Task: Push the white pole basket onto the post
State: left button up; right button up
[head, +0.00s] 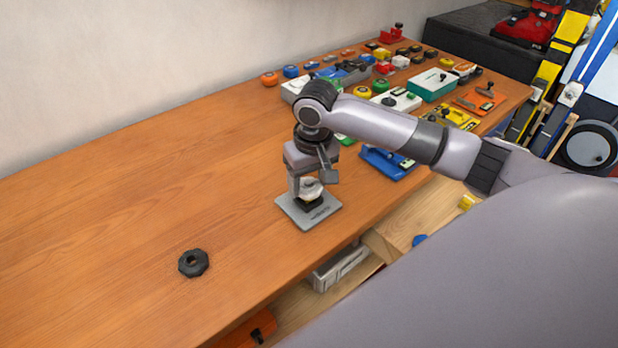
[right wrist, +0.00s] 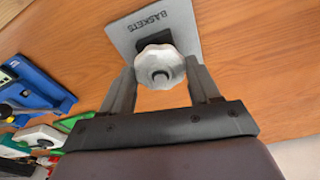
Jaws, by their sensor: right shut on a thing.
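The white pole basket (head: 312,187) is a pale lobed disc, which also shows in the right wrist view (right wrist: 151,62). My right gripper (head: 308,183) points down and is shut on it, one finger on each side. The basket is just above a dark block on a grey plate (head: 292,212) lettered "BASKETS". How far down the post the basket sits I cannot tell. My left gripper is not in view.
A black lobed ring (head: 193,263) lies alone at the front left of the wooden bench (head: 120,210). Several coloured trays and small parts crowd the far right, including a blue tray (head: 388,163) near my right arm. The left half is mostly clear.

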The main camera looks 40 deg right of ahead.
aim_at(309, 184)
jog(key=shift+f, duration=0.75)
dwell(0.8)
jog(key=o, duration=1.3)
jog(key=shift+r, duration=5.8)
jog(key=shift+s+f, duration=0.1)
